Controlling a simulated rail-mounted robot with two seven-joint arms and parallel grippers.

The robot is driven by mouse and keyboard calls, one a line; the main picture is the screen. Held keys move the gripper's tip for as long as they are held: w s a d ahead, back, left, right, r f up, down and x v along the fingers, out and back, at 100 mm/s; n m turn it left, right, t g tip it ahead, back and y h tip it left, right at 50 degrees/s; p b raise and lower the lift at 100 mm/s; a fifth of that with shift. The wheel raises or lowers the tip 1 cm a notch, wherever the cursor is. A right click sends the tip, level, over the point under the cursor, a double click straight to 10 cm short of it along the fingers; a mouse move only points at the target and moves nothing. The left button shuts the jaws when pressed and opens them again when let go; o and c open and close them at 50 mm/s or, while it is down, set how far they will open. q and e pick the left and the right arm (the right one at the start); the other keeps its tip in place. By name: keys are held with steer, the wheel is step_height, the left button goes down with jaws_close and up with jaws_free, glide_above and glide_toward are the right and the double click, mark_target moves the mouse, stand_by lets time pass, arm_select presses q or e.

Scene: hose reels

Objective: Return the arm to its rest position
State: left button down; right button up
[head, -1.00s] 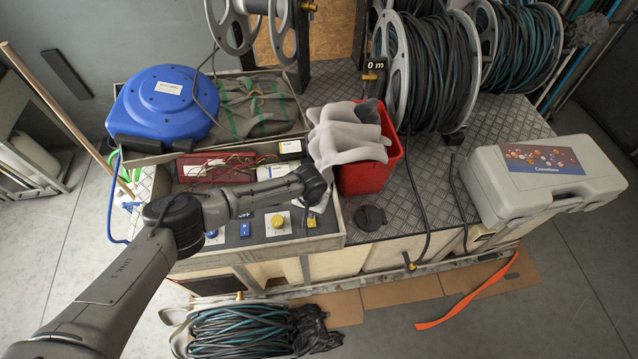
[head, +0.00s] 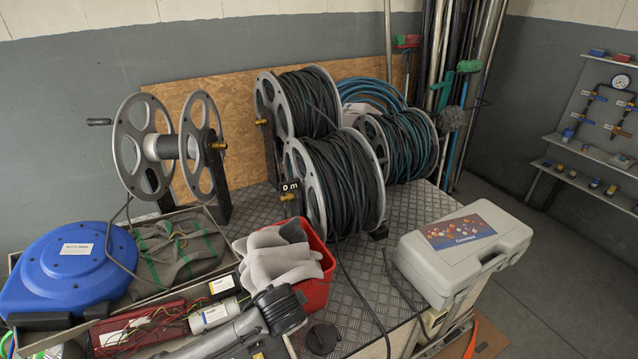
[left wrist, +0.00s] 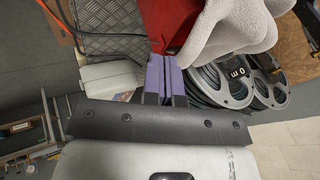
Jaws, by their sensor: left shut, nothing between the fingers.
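My left arm (head: 240,333) comes in low in the head view, over the tray and in front of the red bin. Its gripper does not show there. In the left wrist view my left gripper (left wrist: 161,82) shows two purple fingers closed together, with nothing held between them. Behind the fingers in that view are the red bin (left wrist: 165,25) and the grey cloth (left wrist: 228,28). My right gripper is in neither view.
The red bin (head: 318,285) with grey cloth (head: 275,258) stands beside the arm. A grey case (head: 455,265) is at the right, and the blue reel (head: 70,268) at the left. Hose reels (head: 340,185) stand behind.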

arm_select(q)
steer(key=s+d+r+t+h, duration=0.2)
steer(key=s+r+t, duration=0.15)
steer(key=r, duration=0.55)
steer(key=s+a+r+n+t, duration=0.1)
steer(key=s+a+r+n, duration=0.1)
steer(key=s+a+n, duration=0.35)
steer(key=s+a+f+n+g+y, duration=0.1)
steer(key=s+a+f, duration=0.45)
steer(key=s, duration=0.25)
steer(key=s+a+f+n+g+y, duration=0.1)
steer(key=s+a+f+n+g, duration=0.1)
steer(key=s+a+f, duration=0.4)
steer(key=s+f+g, duration=0.5)
steer(key=s+f, duration=0.5)
steer(key=s, duration=0.6)
step_height(320, 180, up, 24)
steer(key=p, duration=2.5)
steer(key=shift+w+d+t, duration=0.25)
steer(key=shift+w+t, duration=0.1)
steer(key=shift+w, duration=0.05)
steer(key=shift+r+n, duration=0.1)
steer(key=shift+n, duration=0.15)
